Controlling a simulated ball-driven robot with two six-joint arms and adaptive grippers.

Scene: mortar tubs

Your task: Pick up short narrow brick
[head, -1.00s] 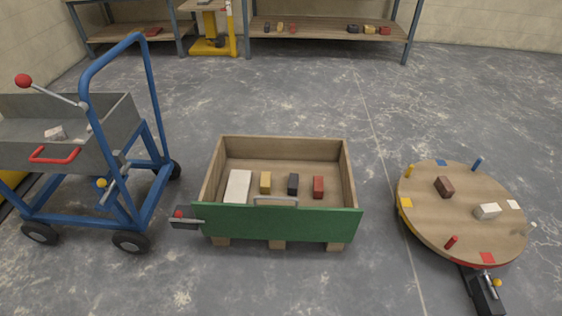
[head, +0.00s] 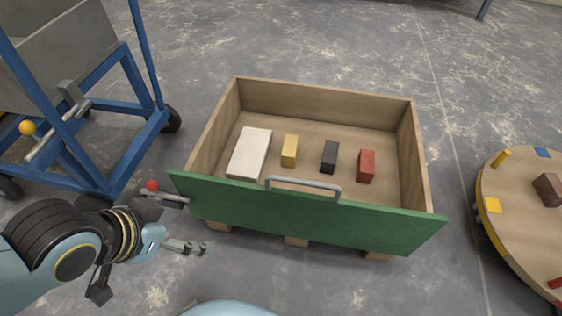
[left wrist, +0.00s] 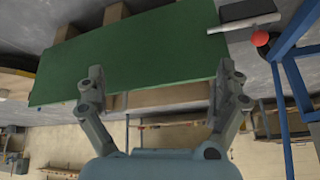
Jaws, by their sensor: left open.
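Small bricks lie in an open wooden drawer box (head: 325,97) with a green front (head: 310,221). From left to right they are a large flat white block (head: 250,153), a yellow brick (head: 289,150), a dark grey brick (head: 329,157) and a red brick (head: 366,166). The three coloured ones are all short and narrow; I cannot tell which one is named. My left gripper (head: 198,247) is open and empty, outside the box, in front of its lower left corner. In the left wrist view, its spread fingers (left wrist: 160,84) face the green front (left wrist: 140,55). My right gripper is out of view.
A blue-framed cart (head: 95,110) stands at the left. A lever with a red knob (head: 152,186) sticks out beside the green front, close to my left arm. A round wooden turntable (head: 515,215) with pegs stands at the right. Bare floor lies between box and turntable.

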